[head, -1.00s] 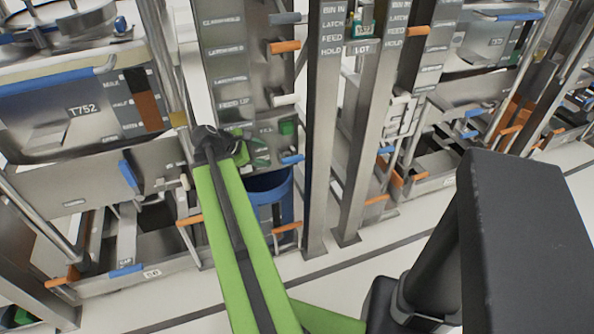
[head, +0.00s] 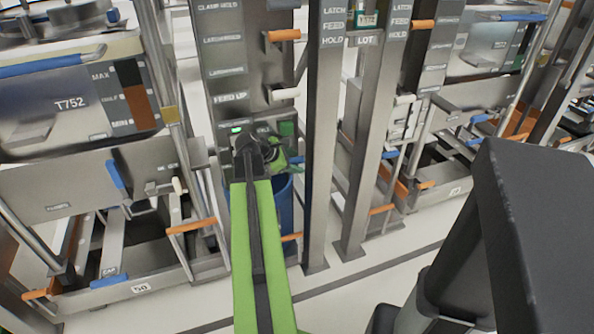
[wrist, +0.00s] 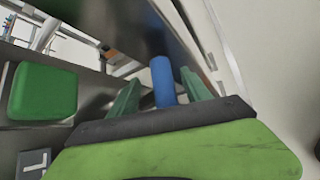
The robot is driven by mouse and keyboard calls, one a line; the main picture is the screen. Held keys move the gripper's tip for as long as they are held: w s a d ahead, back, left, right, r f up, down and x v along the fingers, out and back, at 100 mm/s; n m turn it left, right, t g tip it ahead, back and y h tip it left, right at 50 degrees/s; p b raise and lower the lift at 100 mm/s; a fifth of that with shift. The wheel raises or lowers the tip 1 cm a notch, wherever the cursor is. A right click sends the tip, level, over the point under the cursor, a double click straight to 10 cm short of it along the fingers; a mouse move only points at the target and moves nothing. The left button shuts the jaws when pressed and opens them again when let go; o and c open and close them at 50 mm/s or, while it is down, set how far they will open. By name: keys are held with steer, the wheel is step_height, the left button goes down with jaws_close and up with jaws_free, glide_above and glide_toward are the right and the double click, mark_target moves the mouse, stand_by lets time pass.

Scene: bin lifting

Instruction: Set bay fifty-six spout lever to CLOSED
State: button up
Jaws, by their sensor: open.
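My gripper (head: 272,156) is at the lower part of the central grey panel, just below the FEED UP label. In the wrist view my gripper (wrist: 160,90) has its two green fingers apart. A blue lever handle (wrist: 162,78) shows between and beyond the fingers, and I cannot tell whether they touch it. The fingers and arm mostly hide this handle in the head view. The spout lever's name and its CLOSED mark are not readable. A small floor plate (head: 141,288) on the left bay is too blurred to read surely.
A green square button (wrist: 42,92) sits left of the fingers in the wrist view. A blue bin (head: 284,205) stands below my gripper. A steel post (head: 322,150) rises close on the right. Orange handles, one (head: 191,226) at lower left, stick out nearby.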

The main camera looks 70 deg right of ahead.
steer(key=shift+s+d+f, duration=0.3)
steer(key=shift+d+f, duration=0.15)
jaws_close()
